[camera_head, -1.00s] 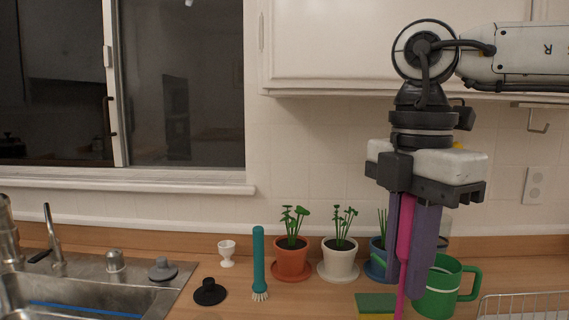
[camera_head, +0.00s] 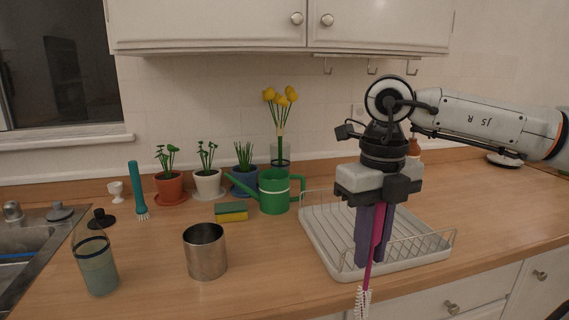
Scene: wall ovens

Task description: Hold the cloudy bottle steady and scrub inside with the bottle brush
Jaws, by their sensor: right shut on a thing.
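My right gripper (camera_head: 372,262) is shut on the pink handle of the bottle brush (camera_head: 368,275). The brush hangs straight down, its white bristle end lowest, in front of the dish rack. The cloudy bottle (camera_head: 97,268) stands upright on the counter at the lower left, near the sink. It looks like clear glass with murky grey-green contents in its lower part. The brush is well to the right of the bottle and apart from it. My left gripper is not in view.
A steel cup (camera_head: 205,252) stands between bottle and brush. Behind are a sponge (camera_head: 231,212), a green watering can (camera_head: 273,192), potted plants and a teal dish brush (camera_head: 138,188). A white dish rack (camera_head: 318,238) lies behind my right gripper. The sink (camera_head: 20,262) is at far left.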

